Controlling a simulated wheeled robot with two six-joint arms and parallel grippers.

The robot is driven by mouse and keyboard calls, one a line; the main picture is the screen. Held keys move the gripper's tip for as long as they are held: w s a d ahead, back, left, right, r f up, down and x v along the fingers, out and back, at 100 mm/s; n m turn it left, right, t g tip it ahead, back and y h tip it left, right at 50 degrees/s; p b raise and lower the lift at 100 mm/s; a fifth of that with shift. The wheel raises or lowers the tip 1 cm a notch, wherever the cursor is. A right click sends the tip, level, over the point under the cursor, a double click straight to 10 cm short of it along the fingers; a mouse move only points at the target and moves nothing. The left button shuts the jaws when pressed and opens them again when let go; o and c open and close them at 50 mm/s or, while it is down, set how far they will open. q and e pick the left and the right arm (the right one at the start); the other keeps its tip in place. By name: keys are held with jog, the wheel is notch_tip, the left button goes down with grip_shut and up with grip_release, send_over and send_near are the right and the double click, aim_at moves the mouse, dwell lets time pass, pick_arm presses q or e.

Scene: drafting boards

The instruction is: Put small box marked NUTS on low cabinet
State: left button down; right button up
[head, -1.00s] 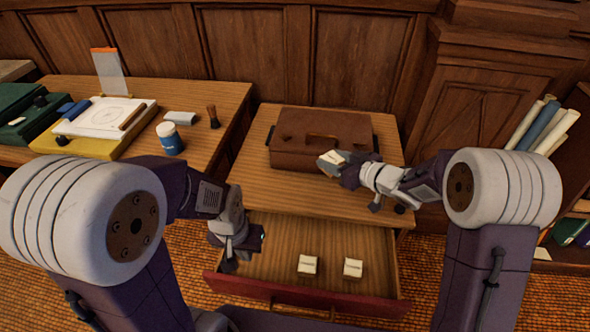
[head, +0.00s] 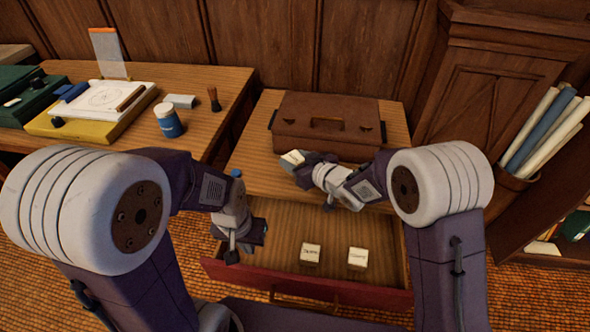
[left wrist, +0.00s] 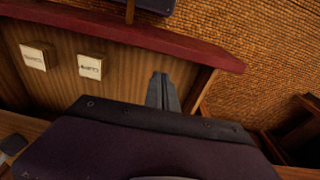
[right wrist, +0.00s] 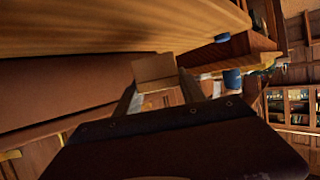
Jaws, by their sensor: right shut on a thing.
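The low cabinet (head: 248,160) stands in the middle of the head view with its drawer open. My right gripper (head: 292,160) is shut on a small box (head: 293,157), at the front left of the brown case on the cabinet top. In the right wrist view the box (right wrist: 154,68) sits between the fingers, close to the wood top; I cannot tell whether it touches. Its label is not readable. My left gripper (head: 240,250) is over the left side of the drawer, empty, with its fingers (left wrist: 163,90) together.
The brown case (head: 325,125) covers the back of the cabinet top; the front left is free. Two small pale boxes (head: 311,253) (head: 358,257) with labels lie in the drawer (head: 270,235). A desk (head: 215,125) with a blue jar (head: 168,120) stands at left.

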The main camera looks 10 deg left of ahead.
notch_tip(320, 180, down, 4)
jog(key=shift+r+b, duration=0.25)
jog(key=shift+b, duration=0.3)
jog(key=shift+r, duration=0.1)
jog(key=shift+f, duration=0.2)
jog(key=o, duration=1.4)
jog(key=shift+r, duration=0.15)
